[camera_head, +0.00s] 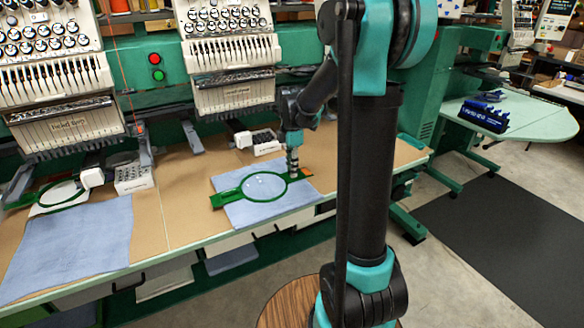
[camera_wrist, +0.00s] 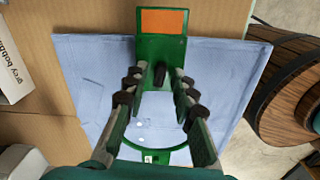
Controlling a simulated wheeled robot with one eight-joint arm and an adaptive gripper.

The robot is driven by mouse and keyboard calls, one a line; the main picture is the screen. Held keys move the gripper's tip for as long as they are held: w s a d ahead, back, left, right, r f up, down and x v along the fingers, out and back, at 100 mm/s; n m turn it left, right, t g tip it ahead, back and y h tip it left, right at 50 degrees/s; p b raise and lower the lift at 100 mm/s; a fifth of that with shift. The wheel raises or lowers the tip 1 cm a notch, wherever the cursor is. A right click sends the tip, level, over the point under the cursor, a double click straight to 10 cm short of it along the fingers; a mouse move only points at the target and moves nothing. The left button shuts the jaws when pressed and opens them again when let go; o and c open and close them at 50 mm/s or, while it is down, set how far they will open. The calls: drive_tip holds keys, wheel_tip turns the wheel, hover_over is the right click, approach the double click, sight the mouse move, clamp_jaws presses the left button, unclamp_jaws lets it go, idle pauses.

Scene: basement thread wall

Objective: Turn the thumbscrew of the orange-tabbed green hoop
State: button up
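A green hoop (camera_head: 240,190) with a green bar lies on a folded blue cloth (camera_head: 248,214) at the front of the table. Its orange tab (camera_wrist: 163,22) shows at the top in the wrist view. A dark thumbscrew (camera_wrist: 160,74) sits on the hoop just below that tab. My gripper (camera_wrist: 160,82) is open above it, with one finger on each side of the thumbscrew and visible gaps to both. In the head view my gripper (camera_head: 293,167) points down over the hoop's right end and hides the thumbscrew there.
White embroidery machine heads (camera_head: 232,52) stand behind. A box (camera_head: 264,142) of dark spools stands behind my gripper. A label reading "grey bobbin" (camera_wrist: 14,68) is left in the wrist view.

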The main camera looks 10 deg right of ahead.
clamp_jaws()
